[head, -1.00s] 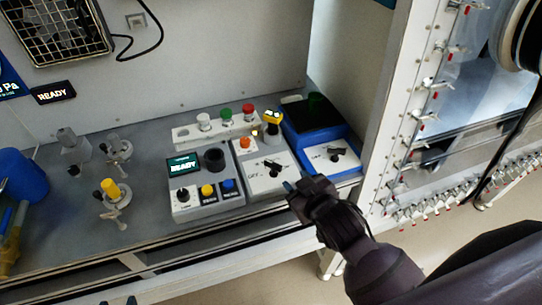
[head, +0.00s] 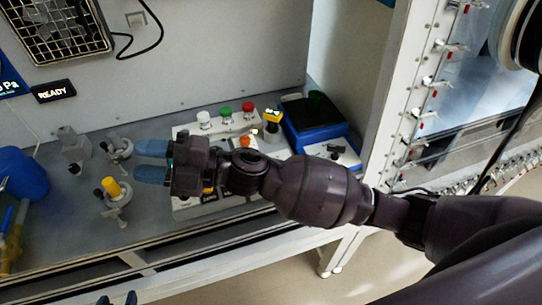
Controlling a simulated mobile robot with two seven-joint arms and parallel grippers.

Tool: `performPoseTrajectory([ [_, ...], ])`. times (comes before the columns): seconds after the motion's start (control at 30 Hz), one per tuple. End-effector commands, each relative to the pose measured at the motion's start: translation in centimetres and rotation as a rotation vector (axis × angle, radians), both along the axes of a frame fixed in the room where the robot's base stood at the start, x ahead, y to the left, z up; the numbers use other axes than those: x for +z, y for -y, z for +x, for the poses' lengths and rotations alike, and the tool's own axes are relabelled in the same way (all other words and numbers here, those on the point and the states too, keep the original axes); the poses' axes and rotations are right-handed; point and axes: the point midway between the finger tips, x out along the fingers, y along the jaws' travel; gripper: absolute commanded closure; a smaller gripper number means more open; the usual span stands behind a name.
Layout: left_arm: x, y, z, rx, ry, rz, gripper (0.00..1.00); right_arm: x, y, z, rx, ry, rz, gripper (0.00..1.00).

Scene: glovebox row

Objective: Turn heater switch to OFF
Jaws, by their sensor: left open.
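A blue unit (head: 310,122) with a white front panel stands at the back right of the bench; a dark rotary knob (head: 337,151) shows on its panel. I cannot read the lettering, so I cannot tell which switch is the heater's. A grey control box (head: 183,207) and the switch box beside it are mostly hidden behind my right arm. My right gripper (head: 151,161) hovers over the bench left of the control box, its two blue-grey fingers apart and empty. My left gripper (head: 117,299) shows only as two separated dark tips at the bottom edge.
A rack (head: 180,130) with white, green and red caps stands behind my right arm. Left of my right gripper are a yellow-topped fixture (head: 111,188), a grey fixture (head: 119,146) and a blue container (head: 22,175). A white frame post (head: 392,90) bounds the right.

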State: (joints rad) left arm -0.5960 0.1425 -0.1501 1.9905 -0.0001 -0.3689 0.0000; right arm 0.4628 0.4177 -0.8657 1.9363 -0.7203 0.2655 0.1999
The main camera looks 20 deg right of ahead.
Motion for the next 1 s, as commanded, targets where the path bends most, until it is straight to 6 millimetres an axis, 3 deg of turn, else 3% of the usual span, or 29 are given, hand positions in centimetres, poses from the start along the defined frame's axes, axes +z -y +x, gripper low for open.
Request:
performPoseTrajectory([
  [0.1, 0.1, 0.0, 0.0, 0.000, 0.000, 0.000, 0.45, -0.8, -1.9, -2.0, 0.194, 0.163, -0.126, 0.62],
  [0.2, 0.1, 0.0, 0.0, 0.000, 0.000, 0.000, 0.45, -2.3, -2.5, -3.4, 0.352, 0.283, -0.247, 0.62],
  [0.43, 0.1, 0.0, -0.2, 0.002, -0.003, 0.000, 0.45, -6.7, -0.4, -4.0, 0.694, 0.508, -0.589, 0.62],
  [0.57, 0.0, -0.1, -0.4, 0.003, -0.008, 0.000, 0.45, -8.8, 2.6, -2.4, 0.864, 0.598, -0.822, 0.62],
  [0.7, 0.0, -0.1, -0.6, 0.003, -0.010, 0.001, 0.45, -9.9, 7.2, 0.7, 1.019, 0.655, -1.105, 0.62],
  [0.87, 0.1, -0.1, -0.5, 0.003, -0.010, 0.001, 0.45, -8.9, 13.1, 5.2, 1.147, 0.663, -1.442, 0.62],
  [1.0, 0.2, -0.1, -0.4, 0.003, -0.008, 0.000, 0.45, -6.9, 17.3, 8.3, 1.207, 0.631, -1.675, 0.62],
])
